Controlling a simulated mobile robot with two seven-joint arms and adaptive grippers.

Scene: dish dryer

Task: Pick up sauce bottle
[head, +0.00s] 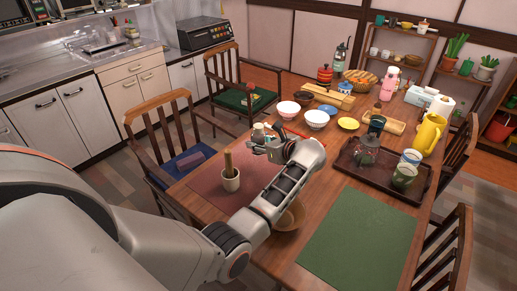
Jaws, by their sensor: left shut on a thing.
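My left gripper (262,144) is over the near left part of the wooden table, above the far end of the reddish placemat (206,184). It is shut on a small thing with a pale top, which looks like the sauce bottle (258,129). The fingers and wrist hide most of it, and I cannot tell whether it touches the table. My right gripper is out of view.
A cup with a brown stick (231,180) stands beside my left forearm. The green placemat (360,240) is bare.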

